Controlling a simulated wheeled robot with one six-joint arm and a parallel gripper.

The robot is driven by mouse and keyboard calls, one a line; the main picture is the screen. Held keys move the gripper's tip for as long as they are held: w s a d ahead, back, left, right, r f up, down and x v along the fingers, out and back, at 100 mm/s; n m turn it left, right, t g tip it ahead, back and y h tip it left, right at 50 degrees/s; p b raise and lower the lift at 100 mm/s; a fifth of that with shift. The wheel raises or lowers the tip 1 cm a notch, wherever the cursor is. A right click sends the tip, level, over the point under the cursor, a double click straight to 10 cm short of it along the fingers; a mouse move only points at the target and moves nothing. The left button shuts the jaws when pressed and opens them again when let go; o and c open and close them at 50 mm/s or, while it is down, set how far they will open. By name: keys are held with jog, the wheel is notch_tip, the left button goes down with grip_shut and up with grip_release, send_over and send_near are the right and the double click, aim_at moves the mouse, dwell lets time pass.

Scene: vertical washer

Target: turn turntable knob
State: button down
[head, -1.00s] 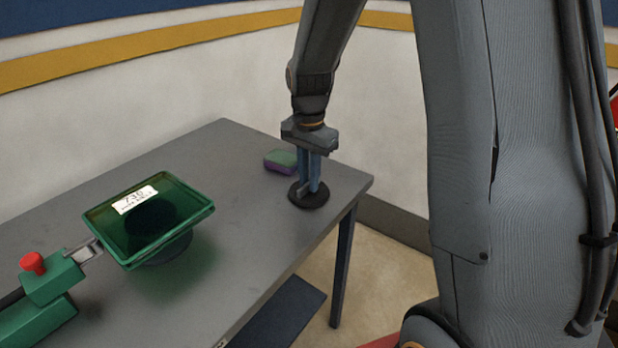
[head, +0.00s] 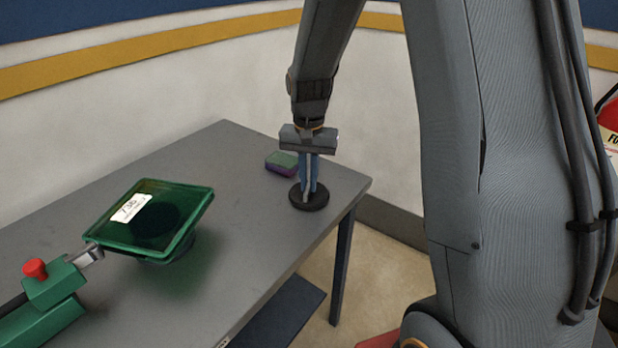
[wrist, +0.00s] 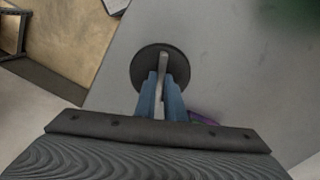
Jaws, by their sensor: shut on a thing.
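The turntable knob is a round black disc (head: 309,200) with a thin grey upright grip (wrist: 163,68), near the right end of the grey table. My gripper (head: 308,188) points straight down over it. Its blue fingers (wrist: 161,90) are shut on the grey grip, one on each side. A green square tray (head: 150,217) with a white label sits tilted on a round base at the left of the table. The fingers partly hide the grip in the head view.
A green and purple sponge (head: 282,162) lies just behind the knob. A green clamp with a red button (head: 35,268) stands at the table's front left, its metal arm reaching the tray. The table (head: 250,235) is clear between tray and knob.

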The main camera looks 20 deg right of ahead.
aim_at(309, 184)
jog(key=n+p, duration=0.1)
jog(key=n, duration=0.4)
jog(key=shift+r+n+p, duration=0.1)
jog(key=shift+n+p, duration=0.2)
jog(key=shift+w, duration=0.1)
dwell(0.4)
jog(key=c, duration=1.8)
grip_release()
jog(key=shift+c, duration=0.2)
jog(key=shift+r+b, duration=0.9)
jog(key=shift+r, duration=2.95)
